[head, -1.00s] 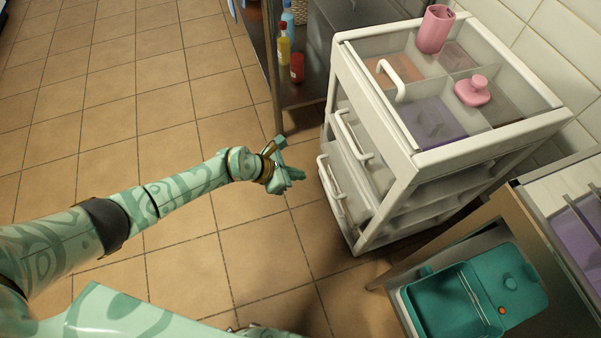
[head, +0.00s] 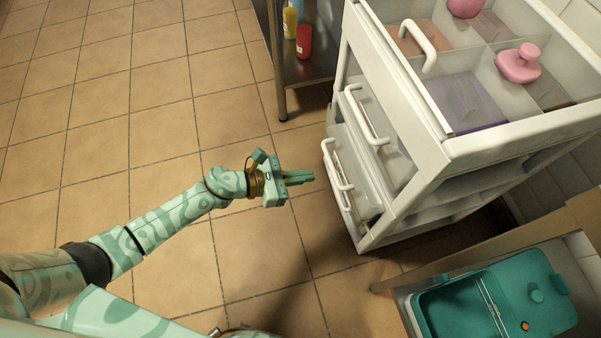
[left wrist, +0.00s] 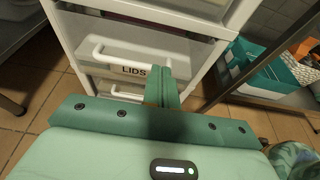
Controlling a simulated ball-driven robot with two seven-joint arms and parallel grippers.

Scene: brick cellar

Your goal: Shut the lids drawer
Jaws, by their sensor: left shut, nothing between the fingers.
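The lids drawer (left wrist: 110,52), marked LIDS, is a pale front with a white bar handle in a white drawer cart in the left wrist view. In the head view the lower drawer front (head: 351,160) stands out a little from the cart frame, with white handles on its left side; its label cannot be read there. My left gripper (head: 308,177) is shut and empty, its fingers pointing at the lower drawers with a small gap before the handles. In the left wrist view its fingers (left wrist: 165,75) overlap the right part of the lids front. My right gripper is not in view.
A teal case (head: 500,300) lies on a low table at the lower right. A dark shelf (head: 305,70) with bottles stands behind. Tiled floor on the left is clear.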

